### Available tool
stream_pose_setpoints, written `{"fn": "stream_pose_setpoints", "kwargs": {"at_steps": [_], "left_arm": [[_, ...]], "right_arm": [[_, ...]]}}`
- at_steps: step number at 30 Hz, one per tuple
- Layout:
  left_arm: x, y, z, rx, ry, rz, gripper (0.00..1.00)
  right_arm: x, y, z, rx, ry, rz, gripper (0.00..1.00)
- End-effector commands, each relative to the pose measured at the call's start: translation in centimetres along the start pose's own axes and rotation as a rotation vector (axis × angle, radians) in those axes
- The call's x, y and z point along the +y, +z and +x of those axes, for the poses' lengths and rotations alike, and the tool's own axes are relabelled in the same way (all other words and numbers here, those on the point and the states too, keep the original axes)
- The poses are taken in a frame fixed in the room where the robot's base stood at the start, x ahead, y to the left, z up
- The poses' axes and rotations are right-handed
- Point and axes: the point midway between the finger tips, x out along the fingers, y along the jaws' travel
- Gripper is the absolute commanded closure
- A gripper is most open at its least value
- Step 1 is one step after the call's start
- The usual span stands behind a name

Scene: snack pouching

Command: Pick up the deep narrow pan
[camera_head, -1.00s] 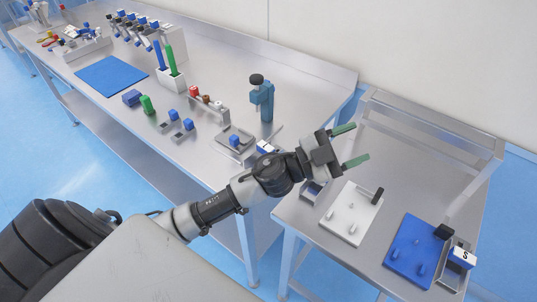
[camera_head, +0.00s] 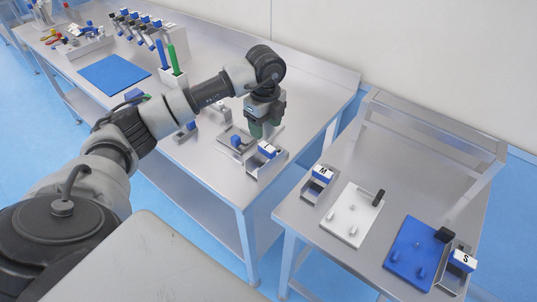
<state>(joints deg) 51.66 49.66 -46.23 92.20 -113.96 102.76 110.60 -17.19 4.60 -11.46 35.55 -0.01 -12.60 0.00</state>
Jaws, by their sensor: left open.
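I cannot tell whether the fingers touch either pan. Which one is the deep narrow pan is not certain. My right gripper is not in view.
The right table holds a metal bin marked M (camera_head: 322,174), a white board (camera_head: 352,213), a blue board (camera_head: 415,252) and a bin marked S (camera_head: 461,261). A blue mat (camera_head: 113,74) and a pen holder (camera_head: 172,79) stand farther left.

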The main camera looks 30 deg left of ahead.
Motion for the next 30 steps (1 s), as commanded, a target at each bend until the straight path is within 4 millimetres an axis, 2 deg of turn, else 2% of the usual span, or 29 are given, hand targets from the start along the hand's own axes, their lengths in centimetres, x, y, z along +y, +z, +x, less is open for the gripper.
{"fn": "stream_pose_setpoints", "kwargs": {"at_steps": [3, 11, 15, 19, 27, 28, 30], "left_arm": [[0.0, -0.1, 1.8, 0.002, 0.001, 0.001, 0.43], [0.0, -0.3, 3.8, 0.004, 0.001, 0.004, 0.43], [0.0, -0.5, 5.9, 0.005, 0.001, 0.004, 0.43], [-0.1, -0.5, 7.7, 0.004, 0.000, 0.005, 0.43], [-0.1, -0.5, 8.3, 0.004, -0.003, 0.005, 0.43], [-0.1, -0.5, 8.3, 0.004, -0.003, 0.005, 0.44], [-0.1, -0.5, 8.2, 0.004, -0.003, 0.005, 0.55]], "right_arm": [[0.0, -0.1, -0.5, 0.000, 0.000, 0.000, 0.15], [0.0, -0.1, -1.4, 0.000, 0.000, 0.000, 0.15], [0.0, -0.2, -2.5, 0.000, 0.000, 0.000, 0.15], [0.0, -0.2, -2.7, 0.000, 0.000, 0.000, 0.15], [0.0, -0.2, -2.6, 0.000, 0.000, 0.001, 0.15], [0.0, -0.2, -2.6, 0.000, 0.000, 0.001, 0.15], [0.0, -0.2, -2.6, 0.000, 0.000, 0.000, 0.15]]}}
